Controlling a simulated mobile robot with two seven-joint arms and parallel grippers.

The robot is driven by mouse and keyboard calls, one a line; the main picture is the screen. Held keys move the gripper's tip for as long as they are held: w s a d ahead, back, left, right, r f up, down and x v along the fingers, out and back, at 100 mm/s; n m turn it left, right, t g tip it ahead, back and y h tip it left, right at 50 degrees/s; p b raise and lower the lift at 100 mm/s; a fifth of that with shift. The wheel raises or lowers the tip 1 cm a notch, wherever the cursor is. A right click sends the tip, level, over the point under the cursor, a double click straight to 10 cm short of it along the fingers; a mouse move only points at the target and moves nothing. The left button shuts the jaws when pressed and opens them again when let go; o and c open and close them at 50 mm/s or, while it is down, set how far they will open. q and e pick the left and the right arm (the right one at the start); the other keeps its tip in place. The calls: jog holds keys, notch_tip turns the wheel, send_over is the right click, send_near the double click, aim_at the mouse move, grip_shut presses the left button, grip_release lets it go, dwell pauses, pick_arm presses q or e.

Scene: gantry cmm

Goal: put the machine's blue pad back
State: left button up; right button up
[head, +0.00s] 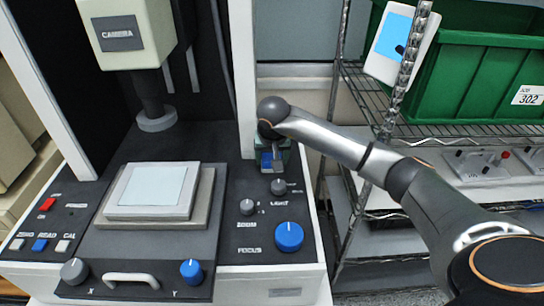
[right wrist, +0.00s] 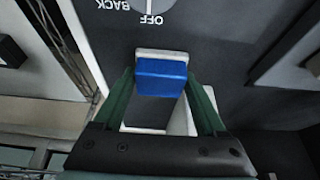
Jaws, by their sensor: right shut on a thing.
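The machine's blue pad (right wrist: 162,78) is a small blue block with white edging, between the green fingers of my right gripper (right wrist: 161,82) in the right wrist view. The gripper is shut on it from both sides. My left gripper is in neither view.
The grey LIGHT knob (head: 278,186), a second grey knob (head: 247,207) and the blue FOCUS knob (head: 289,236) stand in front of the gripper. A white upright (head: 243,80) rises just left of it. A wire rack (head: 345,75) with a green crate (head: 475,80) stands right.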

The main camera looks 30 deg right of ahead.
jog(key=shift+f, duration=0.2)
jog(key=o, duration=1.1)
jog(key=shift+o, duration=0.2)
jog(key=shift+r, duration=0.1)
jog(key=shift+s+r, duration=0.1)
jog(key=shift+r, duration=0.45)
jog(key=v, duration=1.1)
jog(key=shift+b, duration=0.3)
jog(key=shift+a, duration=0.1)
